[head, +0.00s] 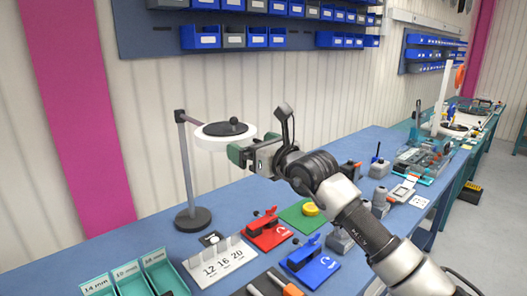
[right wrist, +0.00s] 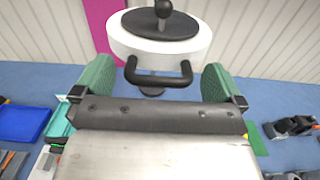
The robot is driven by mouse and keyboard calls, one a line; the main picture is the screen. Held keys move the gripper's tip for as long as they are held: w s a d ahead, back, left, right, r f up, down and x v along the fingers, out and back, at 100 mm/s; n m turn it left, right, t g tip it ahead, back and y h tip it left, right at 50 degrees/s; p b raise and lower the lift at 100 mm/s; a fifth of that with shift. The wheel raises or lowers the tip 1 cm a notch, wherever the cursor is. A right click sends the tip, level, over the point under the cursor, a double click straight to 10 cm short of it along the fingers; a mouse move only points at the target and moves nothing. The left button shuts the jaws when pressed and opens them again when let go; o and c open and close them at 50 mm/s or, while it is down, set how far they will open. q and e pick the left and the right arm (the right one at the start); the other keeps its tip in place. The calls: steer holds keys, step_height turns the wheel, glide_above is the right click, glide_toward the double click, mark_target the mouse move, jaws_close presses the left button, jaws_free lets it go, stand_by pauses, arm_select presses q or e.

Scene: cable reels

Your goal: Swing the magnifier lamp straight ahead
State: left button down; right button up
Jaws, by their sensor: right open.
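The magnifier lamp has a round white head (head: 224,135) with a dark disc and knob on top. Its head hangs from a thin grey post (head: 187,165) on a round black base (head: 193,218). In the right wrist view the white head (right wrist: 160,38) is straight ahead, with a black bar handle (right wrist: 158,83) on its near side. My right gripper (head: 240,153) is open at the head's right side. In the right wrist view its green fingers stand left and right of the handle, with gaps on both sides. My left gripper is not in view.
Below the lamp on the blue bench are a white 12-16-20 card holder (head: 220,262), teal bins (head: 165,272), a red board (head: 268,236), a green board (head: 297,216) and a blue board (head: 312,268). The ribbed wall is close behind the lamp.

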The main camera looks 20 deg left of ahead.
steer(key=b+v, duration=0.4)
steer(key=v, duration=0.6)
steer(key=shift+s+d, duration=0.2)
steer(key=shift+d, duration=0.05)
